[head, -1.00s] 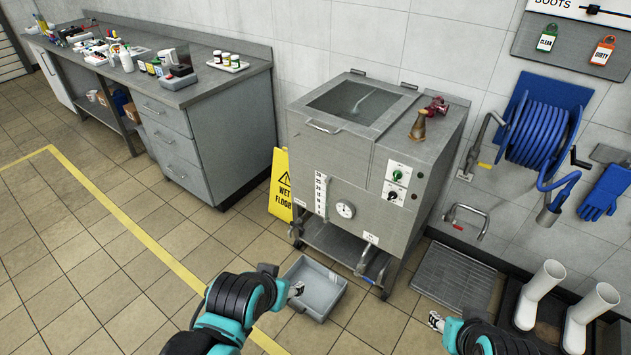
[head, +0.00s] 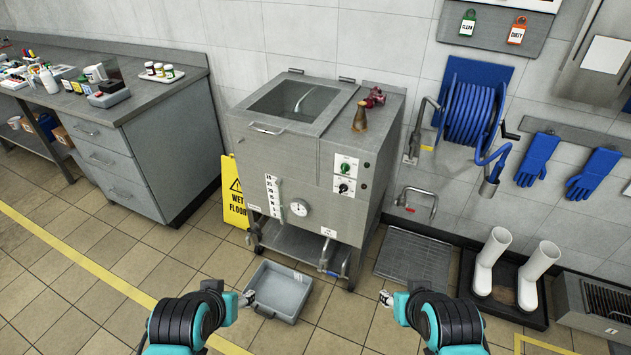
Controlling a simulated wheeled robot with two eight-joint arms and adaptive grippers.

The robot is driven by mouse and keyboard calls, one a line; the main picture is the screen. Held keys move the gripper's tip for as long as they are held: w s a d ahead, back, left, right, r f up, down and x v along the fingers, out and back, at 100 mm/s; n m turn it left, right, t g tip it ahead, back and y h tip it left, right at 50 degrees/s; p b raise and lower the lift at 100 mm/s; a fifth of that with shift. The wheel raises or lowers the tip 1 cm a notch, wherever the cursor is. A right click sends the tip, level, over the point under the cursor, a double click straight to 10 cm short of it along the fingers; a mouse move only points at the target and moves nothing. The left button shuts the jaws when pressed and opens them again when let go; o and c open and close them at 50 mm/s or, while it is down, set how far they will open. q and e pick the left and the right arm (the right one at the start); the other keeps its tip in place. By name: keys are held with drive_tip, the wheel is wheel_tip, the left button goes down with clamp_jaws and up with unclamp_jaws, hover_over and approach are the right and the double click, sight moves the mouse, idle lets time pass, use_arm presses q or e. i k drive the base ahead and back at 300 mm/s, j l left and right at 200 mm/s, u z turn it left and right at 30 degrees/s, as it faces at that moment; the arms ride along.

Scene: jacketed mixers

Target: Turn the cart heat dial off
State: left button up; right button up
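The stainless jacketed mixer cart (head: 310,165) stands against the wall in the middle of the head view. Its upper right front panel has a green dial (head: 345,168) above a black dial (head: 343,187). Their labels and pointer settings are too small to read. My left gripper (head: 249,298) is low, in front of the cart and beside the grey tub. My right gripper (head: 386,297) is low, to the right of the cart's front. Both are well away from the dials. Their fingers are too small to show whether they are open.
A grey tub (head: 279,290) sits on the floor in front of the cart. A yellow wet-floor sign (head: 235,194) stands at its left. A floor grate (head: 413,257) and white boots (head: 490,262) are at the right. Tiled floor before the cart is mostly clear.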

sight(342, 187)
drive_tip(key=i+l+u, duration=0.15)
drive_tip(key=l, duration=0.3)
drive_tip(key=l+u, duration=0.1)
drive_tip(key=l, duration=0.3)
drive_tip(key=i+l+u, duration=0.15)
drive_tip(key=l, duration=0.3)
